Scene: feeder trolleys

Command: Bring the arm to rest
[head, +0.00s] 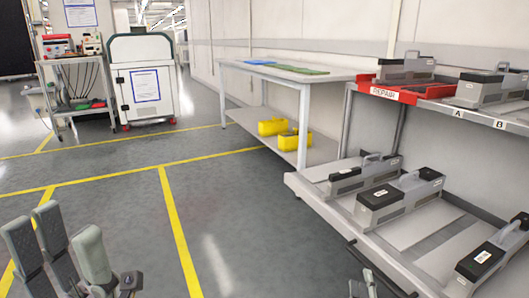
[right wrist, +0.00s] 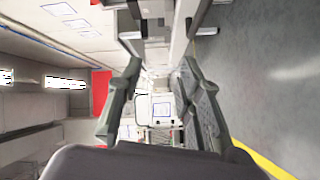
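My left gripper (head: 64,224) is in the lower left corner of the head view, above the floor. Its grey fingers point up and stand apart with nothing held between them. My right gripper (right wrist: 160,68) shows in the right wrist view with its two fingers spread and nothing between them. In the head view only a small grey part at the bottom edge, by the trolley's dark handle, may belong to it. The rest of the right arm is out of view there.
A feeder trolley (head: 298,181) with grey feeders (head: 388,203) and a red REPAIR tray (head: 392,95) stands at right. Behind it is a table (head: 345,73) with yellow bins (head: 272,127) below. A white cabinet (head: 146,82) and cart (head: 74,60) stand back left. Middle floor is clear.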

